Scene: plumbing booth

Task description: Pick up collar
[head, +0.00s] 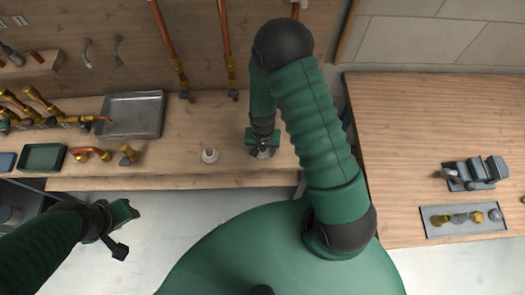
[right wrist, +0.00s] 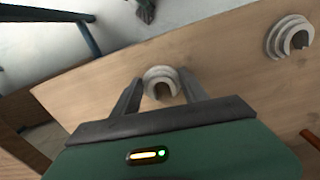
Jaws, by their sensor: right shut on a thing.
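A pale grey, stepped ring-shaped collar (right wrist: 162,78) with a slot sits between the fingertips of my right gripper (right wrist: 161,82) in the right wrist view. The gripper is shut on it, at the wooden bench top. In the head view my right gripper (head: 262,149) points down near the bench's front edge and mostly hides that collar. A second similar collar (head: 210,156) stands apart on the bench to the left; it also shows in the right wrist view (right wrist: 288,38). My left gripper (head: 122,214) hangs over the floor before the bench; its fingers are unclear.
A grey metal tray (head: 132,115), a green tray (head: 42,157) and brass and copper fittings (head: 92,154) lie on the bench's left. Copper pipes (head: 168,45) rise behind. A right-hand table (head: 400,150) holds a grey fittings tray (head: 432,229) and a clamp-like device (head: 474,172).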

